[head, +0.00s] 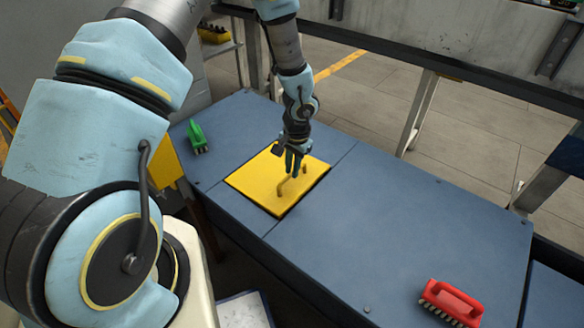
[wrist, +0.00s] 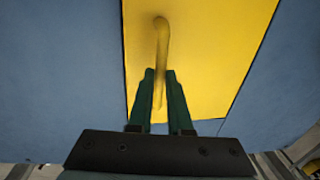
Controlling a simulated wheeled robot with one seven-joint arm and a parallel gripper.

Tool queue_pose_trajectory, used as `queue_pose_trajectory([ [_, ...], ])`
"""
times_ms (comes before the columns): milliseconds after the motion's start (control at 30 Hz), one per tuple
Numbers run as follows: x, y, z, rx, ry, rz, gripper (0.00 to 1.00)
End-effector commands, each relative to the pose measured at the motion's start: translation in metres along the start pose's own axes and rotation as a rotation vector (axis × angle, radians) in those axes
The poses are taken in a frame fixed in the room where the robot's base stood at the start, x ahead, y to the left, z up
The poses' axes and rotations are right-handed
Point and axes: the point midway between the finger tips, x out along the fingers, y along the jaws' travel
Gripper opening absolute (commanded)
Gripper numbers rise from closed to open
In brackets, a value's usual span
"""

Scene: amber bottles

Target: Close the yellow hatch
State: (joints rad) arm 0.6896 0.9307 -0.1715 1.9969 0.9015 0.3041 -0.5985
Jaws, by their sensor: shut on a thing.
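The yellow hatch (head: 262,195) is a square panel in the blue-grey table top. It lies about level with the table, with a dark gap along its right edge. A yellow bar handle (head: 286,186) stands on it. My gripper (head: 293,172) comes down from above and is shut on the handle. In the wrist view the two green fingers of my gripper (wrist: 160,85) sit on either side of the handle (wrist: 162,40), and the yellow hatch (wrist: 215,50) fills the middle. The fingers hide part of the handle.
A green brush (head: 197,137) lies on the table left of the hatch. A red brush (head: 452,302) lies near the front right. The blue-grey table top (head: 390,225) between hatch and red brush is clear. A metal rail (head: 420,65) runs behind the table.

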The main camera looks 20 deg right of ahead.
Motion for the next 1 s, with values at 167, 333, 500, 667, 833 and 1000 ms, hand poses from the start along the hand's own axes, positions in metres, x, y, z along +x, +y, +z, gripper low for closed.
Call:
queue_pose_trajectory([
  [167,0.0,-0.004,0.0,-0.004,0.0,-0.006,0.0],
  [333,0.008,-0.001,0.0,-0.003,-0.001,-0.006,0.0],
  [500,0.021,0.005,0.0,-0.003,-0.001,-0.006,0.0],
  [667,0.021,0.007,0.0,-0.003,-0.001,-0.003,0.0],
  [833,0.021,0.009,0.001,-0.001,-0.002,-0.001,0.21],
  [1000,0.021,0.009,0.0,-0.001,-0.001,-0.001,0.4],
])
